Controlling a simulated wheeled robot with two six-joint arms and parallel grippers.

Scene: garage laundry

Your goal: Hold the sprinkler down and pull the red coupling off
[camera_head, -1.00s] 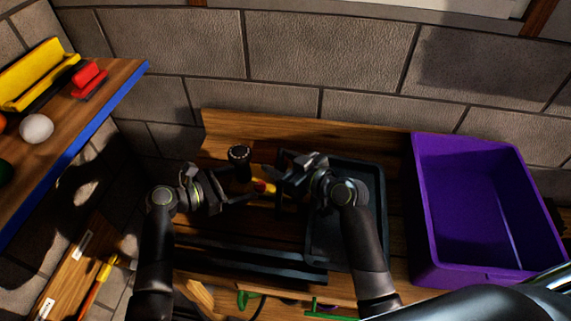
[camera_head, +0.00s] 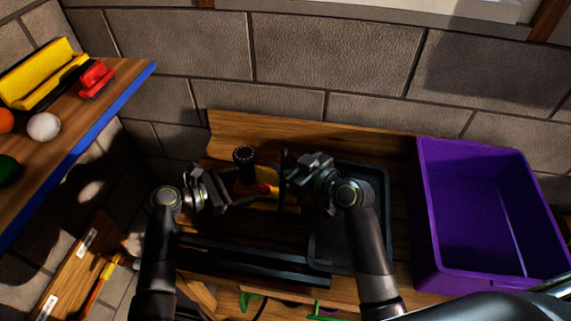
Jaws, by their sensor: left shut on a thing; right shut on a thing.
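The sprinkler (camera_head: 268,203) shows as a small yellow shape on the wooden bench, largely hidden by my grippers. The red coupling (camera_head: 264,188) is a small red spot at the yellow part, partly hidden. My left gripper (camera_head: 246,201) reaches in from the left, low over the bench, and is shut on the sprinkler. My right gripper (camera_head: 284,182) comes in from the right, with a dark finger upright beside the red spot. It is shut, apparently on the coupling; the contact is hidden. I cannot tell whether coupling and sprinkler are joined.
A dark cylinder with a ridged top (camera_head: 245,157) stands just behind the sprinkler. A black tray (camera_head: 376,240) lies under my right arm. A purple bin (camera_head: 430,220) stands at the right. A blue-edged shelf (camera_head: 110,112) juts in at left. The brick wall closes the back.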

